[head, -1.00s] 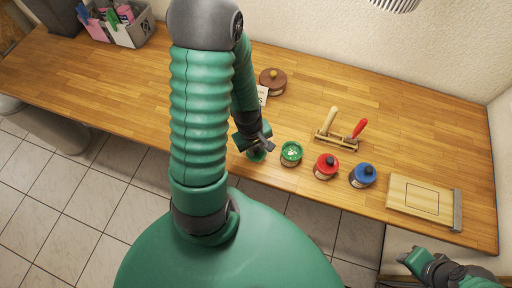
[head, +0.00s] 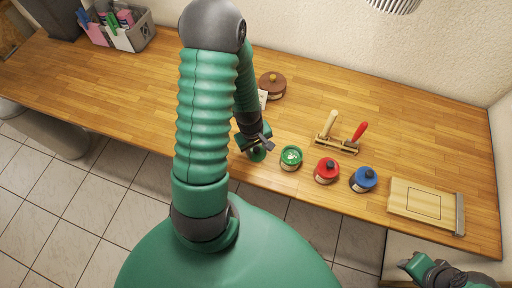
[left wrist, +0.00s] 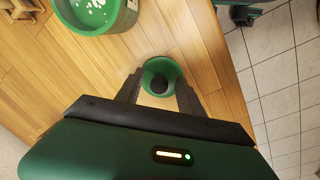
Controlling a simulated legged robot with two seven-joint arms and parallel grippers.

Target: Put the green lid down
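The green lid (head: 257,155) with a dark round knob lies near the front edge of the wooden worktop, left of the open green jar (head: 291,158). In the left wrist view the lid (left wrist: 163,68) shows between my fingers, with its knob in the middle. My left gripper (left wrist: 158,88) is open, with a gap on each side of the knob. In the head view my left gripper (head: 266,144) is right over the lid and partly covers it. My right gripper (head: 408,262) is low at the right, off the worktop; its opening is unclear.
A red-lidded jar (head: 327,170) and a blue-lidded jar (head: 364,179) stand to the right, with a wooden board (head: 420,201) beyond. A stand with two handled tools (head: 337,144) and a brown-lidded jar (head: 273,86) are behind.

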